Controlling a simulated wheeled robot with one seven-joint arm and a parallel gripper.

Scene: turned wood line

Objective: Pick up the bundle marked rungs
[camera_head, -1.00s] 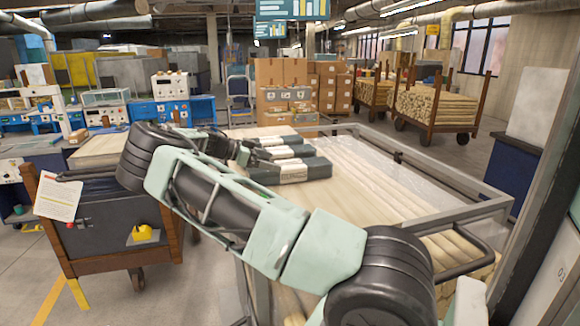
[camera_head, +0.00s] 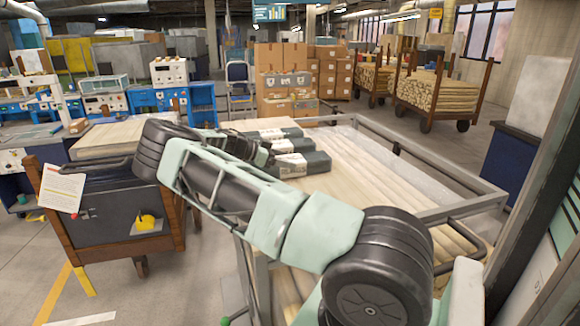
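Three wrapped bundles lie side by side on the pale wood load of the metal-framed cart: a far one (camera_head: 272,134), a middle one (camera_head: 296,145) and a near one (camera_head: 305,164). Each has pale and dark grey wrapping. Their markings are too small to read, so I cannot tell which is marked rungs. My gripper (camera_head: 266,157) is at the left ends of the nearer bundles, partly hidden by my own arm. I cannot see its fingertips clearly, nor whether it touches or holds a bundle.
The cart's grey rail (camera_head: 432,163) runs around the load, close under my arm. A dark wooden-framed trolley (camera_head: 112,212) with a paper sheet stands at left. Stacked cartons (camera_head: 283,70) and a trolley of turned wood (camera_head: 437,94) stand behind.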

